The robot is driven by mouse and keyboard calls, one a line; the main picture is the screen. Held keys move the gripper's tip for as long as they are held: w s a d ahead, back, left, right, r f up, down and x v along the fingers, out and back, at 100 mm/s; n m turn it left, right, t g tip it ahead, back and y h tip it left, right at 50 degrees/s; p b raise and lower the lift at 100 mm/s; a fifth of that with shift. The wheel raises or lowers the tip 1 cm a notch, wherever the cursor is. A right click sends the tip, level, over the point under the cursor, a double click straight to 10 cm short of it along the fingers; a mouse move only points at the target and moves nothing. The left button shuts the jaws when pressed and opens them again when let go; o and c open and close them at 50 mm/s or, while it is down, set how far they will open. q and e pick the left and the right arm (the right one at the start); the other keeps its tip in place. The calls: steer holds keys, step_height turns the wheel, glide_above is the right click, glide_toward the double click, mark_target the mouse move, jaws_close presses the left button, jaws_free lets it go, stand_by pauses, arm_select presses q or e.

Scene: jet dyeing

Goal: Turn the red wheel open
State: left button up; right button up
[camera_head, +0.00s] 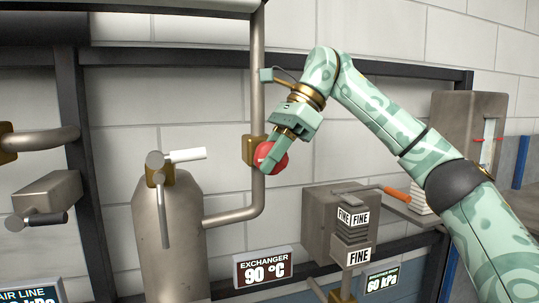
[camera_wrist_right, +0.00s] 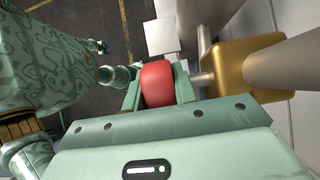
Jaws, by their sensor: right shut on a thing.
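The red wheel (camera_head: 272,158) sits on a brass valve body (camera_head: 251,150) on a vertical steel pipe in the middle of the head view. My right gripper (camera_head: 270,160) reaches it from the upper right and is shut on it, its fingers covering part of the wheel. In the right wrist view the wheel (camera_wrist_right: 157,84) lies between the two fingers (camera_wrist_right: 160,92). A short stem joins it to the brass block (camera_wrist_right: 238,62) beside it. My left gripper is not in the head view.
A steel tank (camera_head: 170,235) with a white-handled valve (camera_head: 186,155) stands left of the pipe. A sign reading EXCHANGER 90 °C (camera_head: 263,268) is below. A grey box with FINE labels (camera_head: 335,225) and an orange handle (camera_head: 397,193) are to the right.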

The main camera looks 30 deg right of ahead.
steer(key=h, duration=0.3)
steer(key=shift+g, duration=0.4)
steer(key=shift+f+g+h, duration=0.15)
steer(key=shift+g+h, duration=0.15)
steer(key=shift+h, duration=1.1)
steer(key=shift+f, duration=0.1)
steer(key=o, duration=1)
steer(key=shift+c, duration=0.2)
steer(key=shift+a, duration=0.1)
